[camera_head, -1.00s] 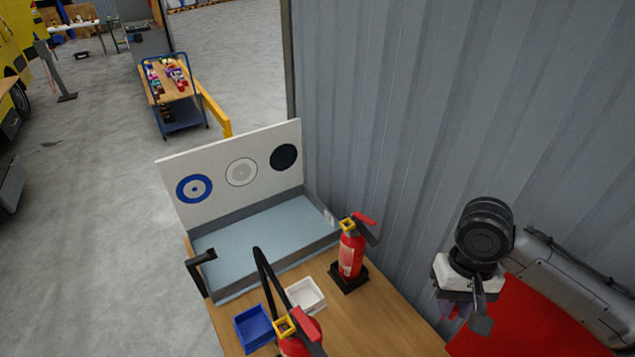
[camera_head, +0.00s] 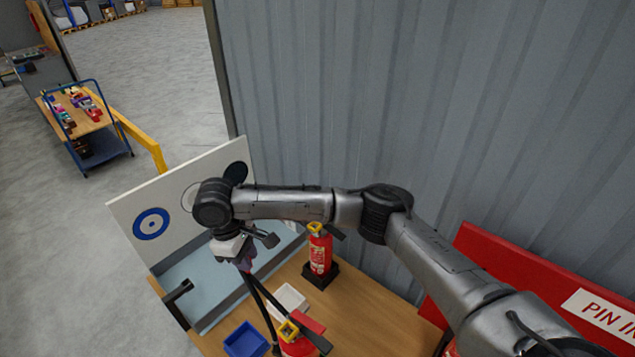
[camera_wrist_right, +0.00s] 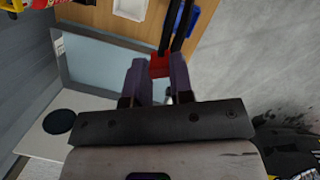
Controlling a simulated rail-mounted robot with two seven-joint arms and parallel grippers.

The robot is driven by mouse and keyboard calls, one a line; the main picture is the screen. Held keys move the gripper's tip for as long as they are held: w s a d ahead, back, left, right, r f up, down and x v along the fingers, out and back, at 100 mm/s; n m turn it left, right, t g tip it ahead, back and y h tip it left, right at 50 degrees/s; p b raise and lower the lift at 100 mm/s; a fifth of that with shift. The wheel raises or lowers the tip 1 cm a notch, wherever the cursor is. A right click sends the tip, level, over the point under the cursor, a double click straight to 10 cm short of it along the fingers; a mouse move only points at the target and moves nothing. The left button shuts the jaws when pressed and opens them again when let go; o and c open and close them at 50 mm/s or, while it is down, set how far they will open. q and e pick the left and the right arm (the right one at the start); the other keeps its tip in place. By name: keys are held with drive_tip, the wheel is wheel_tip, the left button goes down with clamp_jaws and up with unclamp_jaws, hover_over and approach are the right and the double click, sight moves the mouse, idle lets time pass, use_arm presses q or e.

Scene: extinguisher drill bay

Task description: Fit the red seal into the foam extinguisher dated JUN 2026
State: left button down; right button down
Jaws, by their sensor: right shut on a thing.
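My right gripper (camera_head: 245,262) hangs over the left part of the bench, near the test tray. In the right wrist view its two fingers are closed on a small red block (camera_wrist_right: 160,65), which looks like the red seal. A red extinguisher (camera_head: 320,256) with a yellow collar stands upright in a black base at the bench's back right. Another red extinguisher (camera_head: 297,346) is at the bottom edge of the head view, partly cut off; a black hose rises from it close to my right gripper. No date is readable on either. My left gripper is not in view.
A white tray (camera_head: 289,301) and a blue tray (camera_head: 245,341) sit on the wooden bench (camera_head: 375,318). A white board with round targets (camera_head: 151,224) stands behind a grey-rimmed basin (camera_head: 203,279). A black bracket (camera_head: 176,291) rises at the left edge. A corrugated wall closes the back.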

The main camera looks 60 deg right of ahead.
drive_tip(key=d+f+n+p, duration=0.1)
drive_tip(key=d+n+p, duration=0.2)
drive_tip(key=d, duration=0.7)
drive_tip(key=s+d+n+t+h+p, duration=0.1)
drive_tip(key=d+n+p, duration=0.2)
drive_tip(key=d, duration=0.8)
drive_tip(key=d+f+n+t+p, duration=0.1)
drive_tip(key=d+n+p, duration=0.2)
drive_tip(key=d+n, duration=0.3)
drive_tip(key=shift+s+d+f, duration=0.15)
drive_tip(key=shift+d, duration=0.95)
drive_tip(key=shift+s+d+f, duration=0.15)
drive_tip(key=shift+d, duration=0.95)
drive_tip(key=shift+f+b, duration=0.6)
drive_tip(key=shift+f, duration=0.1)
drive_tip(key=shift+f+b, duration=1.7)
drive_tip(key=shift+b, duration=0.15)
drive_tip(key=shift+d+p, duration=0.1)
drive_tip(key=shift+p, duration=0.3)
drive_tip(key=shift+p, duration=0.5)
